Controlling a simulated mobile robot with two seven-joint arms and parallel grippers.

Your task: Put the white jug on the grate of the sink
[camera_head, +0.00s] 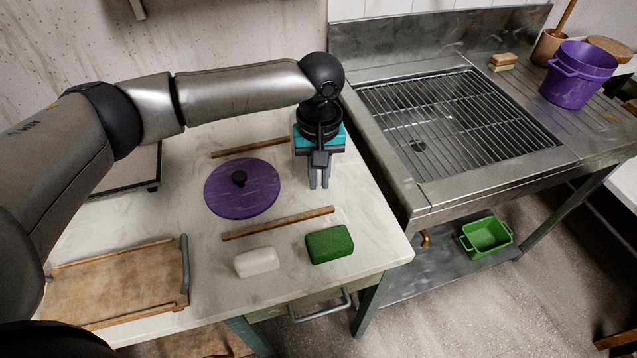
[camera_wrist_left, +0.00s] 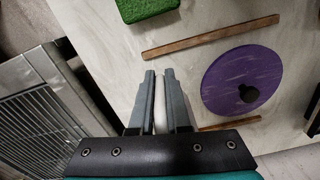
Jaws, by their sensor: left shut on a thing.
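My left gripper (camera_head: 318,186) points down over the right part of the pale worktop, beside the sink. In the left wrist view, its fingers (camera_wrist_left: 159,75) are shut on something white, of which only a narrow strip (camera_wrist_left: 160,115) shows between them. I cannot tell whether it is the white jug; no whole jug is visible in either view. The sink's wire grate (camera_head: 455,112) lies to the right of the gripper, with nothing on it. It also shows in the left wrist view (camera_wrist_left: 40,125). My right gripper is not in view.
A purple lid (camera_head: 255,191), wooden strips (camera_head: 278,223), a green sponge (camera_head: 330,245), a white block (camera_head: 256,262) and a wooden tray (camera_head: 115,285) lie on the worktop. A purple pot (camera_head: 572,85) and a small sponge stack (camera_head: 502,62) stand right of the grate.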

